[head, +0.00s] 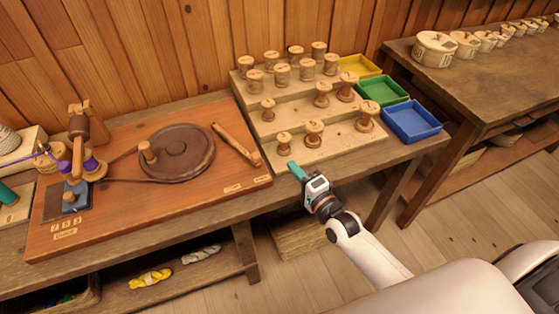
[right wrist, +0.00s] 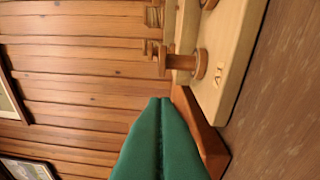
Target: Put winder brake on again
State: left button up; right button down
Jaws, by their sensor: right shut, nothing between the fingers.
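The winder stands on a reddish wooden board (head: 120,225) on the bench, with a dark round wheel (head: 185,158) with a peg handle and a belt running left to a spindle with a purple-wound spool (head: 92,167). The brake seems to be the wooden lever (head: 237,145) right of the wheel, lying slantwise with its near end towards two small labels (head: 233,188). My right gripper (head: 293,168) is right of the board, near the stepped rack's front edge. Its teal fingers (right wrist: 162,130) are shut and empty, apart from the lever. My left gripper is not in view.
A stepped rack (head: 300,152) with several wooden spools stands right of the winder; its A1 corner (right wrist: 220,80) is close in the wrist view. Yellow (head: 358,65), green (head: 382,91) and blue (head: 411,121) trays lie right of it. A second table (head: 460,80) stands beyond a gap.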

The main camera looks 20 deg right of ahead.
jog(key=x, duration=0.8)
jog(key=shift+w+r+p, duration=0.15)
jog(key=shift+w+p, duration=0.1)
jog(key=shift+p, duration=0.1)
jog(key=shift+w+a, duration=0.45)
jog(key=s+a+p, duration=0.1)
jog(key=s+a, duration=0.1)
jog(key=shift+a, duration=0.4)
jog(key=shift+f, duration=0.25)
